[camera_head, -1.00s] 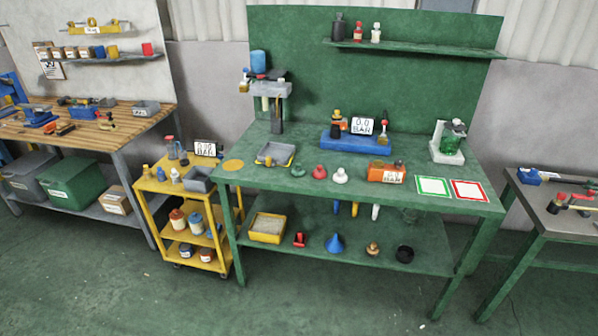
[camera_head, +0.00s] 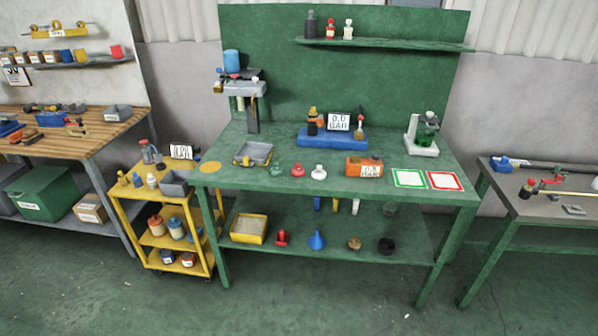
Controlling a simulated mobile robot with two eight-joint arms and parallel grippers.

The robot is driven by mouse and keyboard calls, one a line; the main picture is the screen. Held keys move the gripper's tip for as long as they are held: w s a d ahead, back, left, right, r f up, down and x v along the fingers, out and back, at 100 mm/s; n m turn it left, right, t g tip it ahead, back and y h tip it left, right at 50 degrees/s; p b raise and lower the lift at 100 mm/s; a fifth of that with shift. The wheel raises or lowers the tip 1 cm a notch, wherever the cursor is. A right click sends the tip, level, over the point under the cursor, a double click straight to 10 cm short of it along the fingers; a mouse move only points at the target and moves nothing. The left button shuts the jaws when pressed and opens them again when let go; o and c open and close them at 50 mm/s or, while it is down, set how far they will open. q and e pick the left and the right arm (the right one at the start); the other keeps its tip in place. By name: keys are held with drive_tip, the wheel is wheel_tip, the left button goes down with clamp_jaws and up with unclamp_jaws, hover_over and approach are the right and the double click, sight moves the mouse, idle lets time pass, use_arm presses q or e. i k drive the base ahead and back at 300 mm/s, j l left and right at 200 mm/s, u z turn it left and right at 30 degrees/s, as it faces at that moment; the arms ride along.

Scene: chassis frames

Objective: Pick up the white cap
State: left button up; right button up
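A small white cap (camera_head: 318,172) stands on the green workbench top (camera_head: 340,188), near its front edge. A red cap (camera_head: 298,170) stands just left of it, and a dark green cap (camera_head: 275,170) stands left of the red one. An orange box with a white label (camera_head: 364,167) is to the right of the white cap. Neither of my grippers shows in the head view, so nothing is seen near the cap.
A grey tray (camera_head: 241,157) and a blue unit (camera_head: 330,139) stand behind the caps. Green-framed (camera_head: 409,178) and red-framed (camera_head: 445,181) white squares lie at right. A yellow cart (camera_head: 152,222) stands left of the bench. The floor (camera_head: 320,310) in front is clear.

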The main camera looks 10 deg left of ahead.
sight(319, 174)
drive_tip(key=i+l+u, duration=0.65)
drive_tip(key=l, duration=0.2)
drive_tip(key=i+l+u, duration=0.25)
drive_tip(key=i, duration=0.2)
drive_tip(key=i+l+u, duration=0.25)
drive_tip(key=i+l, duration=0.1)
drive_tip(key=i, duration=0.05)
